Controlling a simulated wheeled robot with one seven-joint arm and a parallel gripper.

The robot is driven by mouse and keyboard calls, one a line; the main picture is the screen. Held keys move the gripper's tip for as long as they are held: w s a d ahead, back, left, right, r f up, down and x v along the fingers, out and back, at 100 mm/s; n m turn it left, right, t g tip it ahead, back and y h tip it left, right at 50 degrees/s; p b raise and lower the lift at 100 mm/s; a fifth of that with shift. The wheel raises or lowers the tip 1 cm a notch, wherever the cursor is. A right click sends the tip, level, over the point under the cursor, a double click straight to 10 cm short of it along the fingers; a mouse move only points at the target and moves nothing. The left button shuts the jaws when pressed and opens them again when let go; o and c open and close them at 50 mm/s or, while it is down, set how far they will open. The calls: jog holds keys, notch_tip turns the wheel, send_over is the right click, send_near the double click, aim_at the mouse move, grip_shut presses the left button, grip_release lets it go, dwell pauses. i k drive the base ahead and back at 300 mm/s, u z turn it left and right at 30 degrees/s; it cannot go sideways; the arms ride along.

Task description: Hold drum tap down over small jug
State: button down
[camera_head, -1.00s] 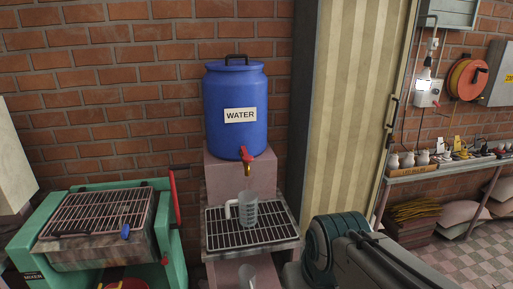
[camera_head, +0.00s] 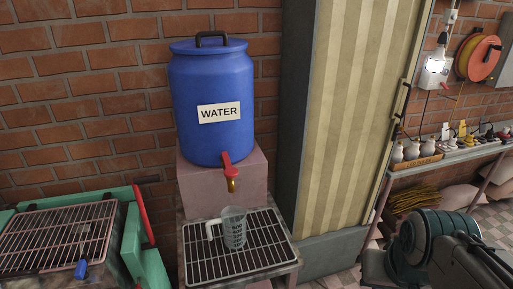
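The blue drum (camera_head: 212,75) labelled WATER stands on a pinkish block against the brick wall. Its tap has a red lever (camera_head: 226,162) and a brass spout (camera_head: 231,184) pointing down at the lower front. A clear jug (camera_head: 234,232) with printed marks and a white handle (camera_head: 211,228) at its left stands upright on the rack below the tap. No stream of water shows. My gripper is out of view; only part of my arm shows at the lower right, apart from the drum and jug.
The jug stands on a dark wire rack (camera_head: 265,243). A green machine with a grille (camera_head: 60,235) and red lever is at left. A striped cabinet (camera_head: 345,110) stands right of the drum. A shelf (camera_head: 450,157) with small bottles is further right.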

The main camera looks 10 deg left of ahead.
aim_at(230, 172)
jog(key=u, duration=0.35)
jog(key=i, duration=0.85)
jog(key=u, duration=0.65)
